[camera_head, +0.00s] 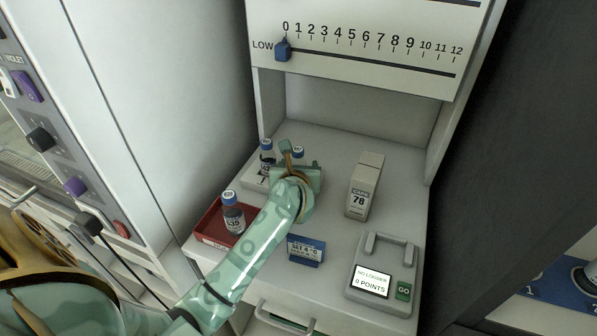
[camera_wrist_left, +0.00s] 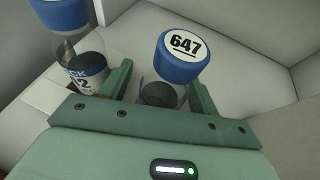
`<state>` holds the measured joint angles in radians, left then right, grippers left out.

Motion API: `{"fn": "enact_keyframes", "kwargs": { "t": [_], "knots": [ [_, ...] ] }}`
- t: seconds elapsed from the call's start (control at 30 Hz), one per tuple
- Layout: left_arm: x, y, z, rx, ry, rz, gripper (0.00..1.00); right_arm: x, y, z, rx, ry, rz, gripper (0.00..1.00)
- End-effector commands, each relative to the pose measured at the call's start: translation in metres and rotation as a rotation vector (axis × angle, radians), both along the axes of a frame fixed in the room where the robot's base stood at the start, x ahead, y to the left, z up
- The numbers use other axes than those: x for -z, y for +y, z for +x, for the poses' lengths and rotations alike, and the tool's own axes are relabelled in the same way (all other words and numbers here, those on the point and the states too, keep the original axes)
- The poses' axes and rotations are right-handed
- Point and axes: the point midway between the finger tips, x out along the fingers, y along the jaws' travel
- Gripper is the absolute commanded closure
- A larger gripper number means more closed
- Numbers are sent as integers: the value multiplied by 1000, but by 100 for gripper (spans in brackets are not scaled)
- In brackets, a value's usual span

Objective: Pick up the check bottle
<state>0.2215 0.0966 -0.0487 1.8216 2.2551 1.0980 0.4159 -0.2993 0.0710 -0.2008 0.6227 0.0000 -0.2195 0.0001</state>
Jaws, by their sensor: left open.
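My left gripper (camera_head: 297,166) is over the back left of the bench. In the left wrist view its open fingers (camera_wrist_left: 160,90) stand on either side of a clear bottle with a blue cap marked 647 (camera_wrist_left: 180,56); I cannot tell whether they touch it. This bottle also shows partly in the head view (camera_head: 298,151), and its label is hidden. To its left is another blue-capped bottle (camera_head: 266,150), outside the fingers. Its label in the left wrist view (camera_wrist_left: 88,76) is partly hidden and ends in "CK". My right gripper is not in view.
A third blue-capped bottle (camera_head: 233,214) stands in a red tray (camera_head: 209,229) at the left. A box marked 78 (camera_head: 364,186), a blue sign (camera_head: 306,249) and a logger dock (camera_head: 384,278) stand to the right. A LOW-to-12 slider panel (camera_head: 360,50) overhangs the back.

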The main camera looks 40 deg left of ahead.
Motion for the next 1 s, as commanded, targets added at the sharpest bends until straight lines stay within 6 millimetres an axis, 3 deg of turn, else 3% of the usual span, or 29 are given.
{"fn": "enact_keyframes", "kwargs": {
  "t": [0.13, 0.3, 0.67, 0.9, 1.0],
  "knots": [
    [-1, 0, 0, 0, 0, 0, 42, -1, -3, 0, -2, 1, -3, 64],
    [-1, 0, -1, 0, 0, 0, 88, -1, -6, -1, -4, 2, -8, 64],
    [-5, 0, -1, 0, -1, 0, 88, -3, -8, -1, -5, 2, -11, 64],
    [-40, 0, 0, 0, -7, 0, 88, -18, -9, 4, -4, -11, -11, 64],
    [-60, -8, -18, 0, -7, -1, 88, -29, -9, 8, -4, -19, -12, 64]
  ]
}}
